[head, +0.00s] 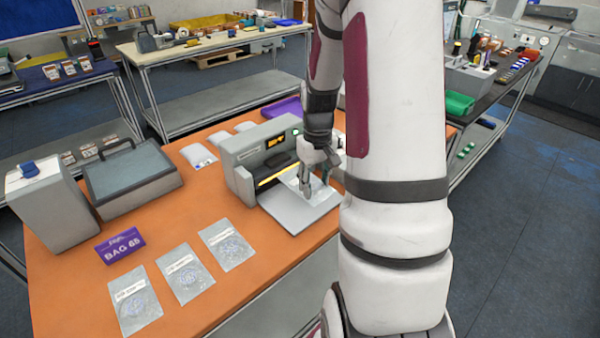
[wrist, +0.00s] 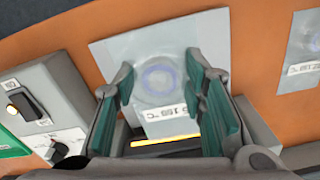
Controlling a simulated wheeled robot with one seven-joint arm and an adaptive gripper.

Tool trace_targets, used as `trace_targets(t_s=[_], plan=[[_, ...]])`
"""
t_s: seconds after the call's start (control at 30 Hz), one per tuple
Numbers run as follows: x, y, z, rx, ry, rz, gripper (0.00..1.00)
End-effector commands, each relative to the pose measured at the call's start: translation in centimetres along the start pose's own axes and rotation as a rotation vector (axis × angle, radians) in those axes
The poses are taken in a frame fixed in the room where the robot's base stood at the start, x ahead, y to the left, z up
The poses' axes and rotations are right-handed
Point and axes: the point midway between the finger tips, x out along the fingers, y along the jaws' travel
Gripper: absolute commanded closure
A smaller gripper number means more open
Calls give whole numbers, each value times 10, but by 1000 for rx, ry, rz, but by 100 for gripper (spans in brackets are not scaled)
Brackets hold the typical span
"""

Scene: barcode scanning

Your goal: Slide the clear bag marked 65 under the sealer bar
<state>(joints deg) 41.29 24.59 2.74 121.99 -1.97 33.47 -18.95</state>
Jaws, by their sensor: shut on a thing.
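The clear bag (wrist: 158,76) lies on the sealer's light grey plate (wrist: 105,47), with a round bluish ring of contents and a white label whose print I cannot read. My gripper (head: 312,187) is low over the plate. In the wrist view its green-padded fingers (wrist: 161,80) stand on either side of the bag, shut on it. In the head view the bag (head: 295,184) is partly hidden by the fingers. The glowing yellow sealer bar (wrist: 165,142) is beyond the bag's label end. The grey sealer (head: 240,160) stands on the orange table.
A purple sign reading BAG 65 (head: 120,245) stands at the left. Three clear bags (head: 187,275) lie in front, and more packets (head: 198,156) lie behind the sealer. A grey case (head: 130,178) and a grey box (head: 50,205) stand left. Bare orange table surrounds them.

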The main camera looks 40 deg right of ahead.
Motion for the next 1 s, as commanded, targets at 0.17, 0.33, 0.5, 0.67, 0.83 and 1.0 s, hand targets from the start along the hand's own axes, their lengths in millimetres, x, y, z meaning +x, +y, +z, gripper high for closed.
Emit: trace_targets(t_s=[0.17, 0.33, 0.5, 0.67, 0.83, 1.0], plan=[[1, 0, 0, 1, 0, 0, 91], [8, 0, 0, 1, -1, 0, 91], [19, 0, -1, 1, -1, 0, 91], [30, 0, -1, 1, -1, -1, 91], [43, 0, -1, 1, -1, -1, 91], [55, 0, -1, 1, -1, 0, 91]])
